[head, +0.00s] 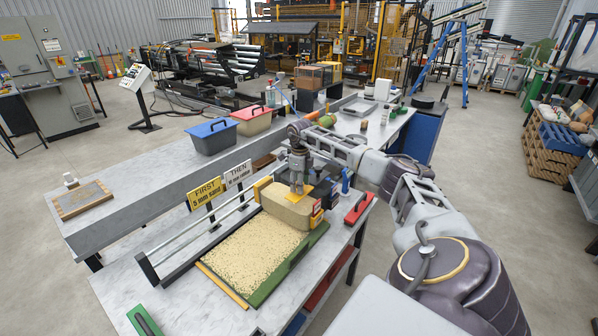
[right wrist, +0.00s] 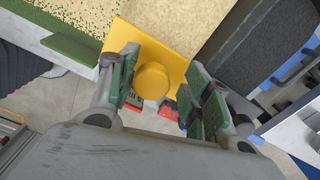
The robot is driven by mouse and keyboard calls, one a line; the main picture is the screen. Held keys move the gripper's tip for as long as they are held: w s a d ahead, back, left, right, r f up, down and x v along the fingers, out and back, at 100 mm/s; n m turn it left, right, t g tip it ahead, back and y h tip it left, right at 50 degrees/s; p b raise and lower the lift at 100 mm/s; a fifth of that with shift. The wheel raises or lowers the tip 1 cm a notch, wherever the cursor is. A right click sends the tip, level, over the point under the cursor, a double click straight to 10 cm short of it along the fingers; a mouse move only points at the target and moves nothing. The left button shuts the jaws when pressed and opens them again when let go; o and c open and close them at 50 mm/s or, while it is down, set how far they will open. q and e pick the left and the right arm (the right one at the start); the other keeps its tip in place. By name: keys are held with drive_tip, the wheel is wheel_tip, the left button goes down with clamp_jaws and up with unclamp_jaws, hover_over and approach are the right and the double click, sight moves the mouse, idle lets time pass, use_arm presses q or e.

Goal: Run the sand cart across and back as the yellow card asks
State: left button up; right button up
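The sand cart (head: 285,208), a tan box with yellow ends, stands at the far right end of its rails (head: 200,238), beyond the sand-speckled bed (head: 250,252). The yellow card (head: 206,192) reads "FIRST 5 mm sand". A white card (head: 238,174) beside it begins with "THEN". My left gripper is not in view.
A red-topped tool (head: 358,208) lies on the table right of the cart. A green-handled item (head: 145,321) lies at the near left. Blue (head: 213,138) and red-lidded (head: 251,120) bins stand on the bench behind.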

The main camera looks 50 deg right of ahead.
drive_tip(key=shift+a, duration=0.15)
drive_tip(key=shift+r, duration=0.1)
wheel_tip(320, 180, up, 12)
drive_tip(key=shift+f, duration=0.2)
idle(0.7)
drive_tip(key=shift+r, duration=0.15)
drive_tip(key=shift+p, duration=0.35)
